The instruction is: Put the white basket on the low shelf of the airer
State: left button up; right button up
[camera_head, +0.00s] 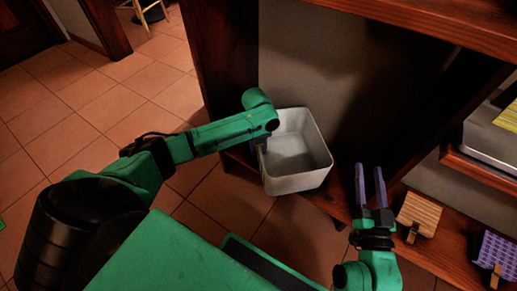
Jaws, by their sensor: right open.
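The white basket (299,180) is a square, open-topped tub, empty as far as I can see. It is at the low wooden shelf (343,206) in the middle of the view, with its front side over the shelf's front edge. Whether its base rests on the shelf is hidden. My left gripper (262,148) points down at the basket's left wall and appears shut on it; the fingertips are mostly hidden. My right gripper (370,184) is open and empty, with two purple fingers pointing up, apart from the basket on its right.
A dark wooden side post (222,75) stands left of the basket, and a wooden board (440,22) is above. To the right on the lower shelf are a striped tan item (419,214) and a purple patterned item (497,250). Bare tiled floor (95,105) lies at left.

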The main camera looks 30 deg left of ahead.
pick_arm(q)
jog(key=shift+r, duration=0.15)
jog(key=shift+r, duration=0.15)
notch_tip(320, 180, up, 3)
jog(key=shift+f+p, duration=0.2)
jog(key=shift+p, duration=0.65)
notch_tip(320, 180, up, 5)
jog(key=p, duration=0.2)
jog(key=shift+a+f+p, duration=0.1)
jog(key=shift+f+p, duration=0.1)
jog(key=shift+p, duration=0.1)
notch_tip(320, 180, up, 4)
jog(key=shift+s+r+p, duration=0.1)
jog(key=shift+r+p, duration=0.05)
jog(key=shift+p, duration=0.65)
pick_arm(e)
jog(key=s+f+g+h, duration=0.1)
jog(key=s+f+g, duration=0.6)
jog(key=s+f, duration=0.4)
jog(key=shift+a+f, duration=0.45)
jog(key=shift+f, duration=0.05)
